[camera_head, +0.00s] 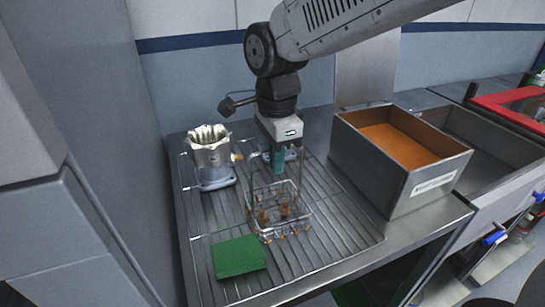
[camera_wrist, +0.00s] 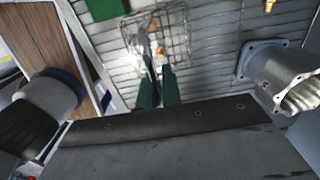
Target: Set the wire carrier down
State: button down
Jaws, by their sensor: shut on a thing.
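The wire carrier (camera_head: 293,228) is a small open basket of thin wire with several copper-coloured pieces in it. It is upright over the slatted metal rack (camera_head: 340,235), in the middle. I cannot tell whether its feet touch the slats. My gripper (camera_head: 278,160) is above the basket, pointing down, with teal fingers shut on the carrier's tall handle. In the wrist view the carrier (camera_wrist: 183,38) lies beyond the fingertips of my gripper (camera_wrist: 158,78). The grip itself is partly hidden.
A silver machined housing (camera_head: 212,160) stands at the left of the rack and also shows in the wrist view (camera_wrist: 280,75). A green block (camera_head: 239,256) lies in front of the carrier. A grey bin (camera_head: 385,175) with an orange inside stands to the right. The rack's front right is clear.

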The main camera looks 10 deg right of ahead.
jog(key=c, duration=1.6)
grip_release()
notch_tip(320, 180, up, 12)
jog(key=shift+r, duration=0.1)
jog(key=s+d+f+n, duration=0.2)
jog(key=s+d+n, duration=0.45)
jog(key=d, duration=0.65)
jog(key=s+d+f+n, duration=0.2)
jog(key=s, duration=0.2)
jog(key=s+d+f+n+t, duration=0.1)
jog(key=s+d+f+n, duration=0.4)
jog(key=s+d+n, duration=0.1)
jog(key=s, duration=0.1)
jog(key=shift+s+f, duration=0.3)
jog(key=shift+s, duration=0.05)
